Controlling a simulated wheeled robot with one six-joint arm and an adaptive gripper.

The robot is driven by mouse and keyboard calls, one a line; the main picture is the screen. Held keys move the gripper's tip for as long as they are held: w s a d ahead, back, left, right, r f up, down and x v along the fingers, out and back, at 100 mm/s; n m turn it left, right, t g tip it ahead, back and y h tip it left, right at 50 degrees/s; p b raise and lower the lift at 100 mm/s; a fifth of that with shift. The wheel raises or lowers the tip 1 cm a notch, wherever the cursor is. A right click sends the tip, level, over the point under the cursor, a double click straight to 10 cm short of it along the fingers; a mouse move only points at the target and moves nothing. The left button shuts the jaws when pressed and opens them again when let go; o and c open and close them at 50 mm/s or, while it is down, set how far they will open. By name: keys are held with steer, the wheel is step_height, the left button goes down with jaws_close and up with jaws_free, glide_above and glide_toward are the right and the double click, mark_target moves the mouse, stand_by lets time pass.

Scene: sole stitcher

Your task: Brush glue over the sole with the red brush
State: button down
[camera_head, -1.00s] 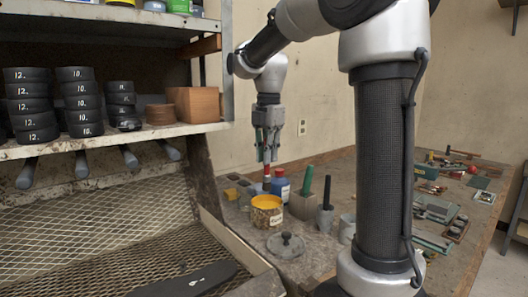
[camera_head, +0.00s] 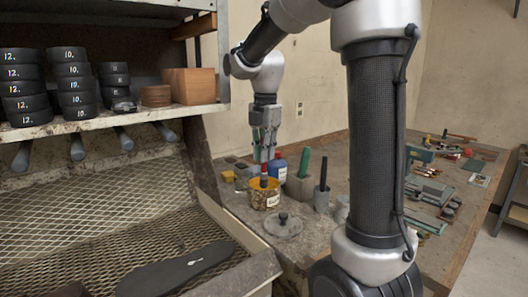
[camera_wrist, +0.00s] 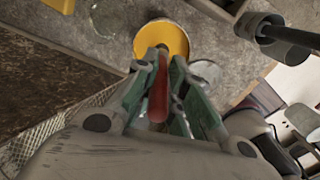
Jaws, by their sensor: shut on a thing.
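My gripper (camera_head: 264,155) is shut on the red brush (camera_head: 264,180) and holds it upright, pointing down. In the wrist view the brush (camera_wrist: 158,92) lies between the green fingers of my gripper (camera_wrist: 164,66). The brush's lower end overlaps the opening of the glue can (camera_head: 266,199), which has yellow inside; I cannot tell how deep the tip is. The can (camera_wrist: 178,35) also shows in the wrist view, just past the fingertips. The black sole (camera_head: 170,275), with a small white mark, lies on the mesh tray at the lower left of the head view.
A round grey lid (camera_head: 283,226) lies in front of the can. A blue bottle (camera_head: 278,168), a block with a green handle (camera_head: 301,184) and a cup with a black handle (camera_head: 322,197) stand close by. The mesh tray (camera_head: 75,215) has free room around the sole.

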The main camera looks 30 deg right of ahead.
steer(key=shift+f, duration=0.5)
stand_by(1.1)
steer(key=shift+r, duration=3.5)
steer(key=shift+s, duration=0.1)
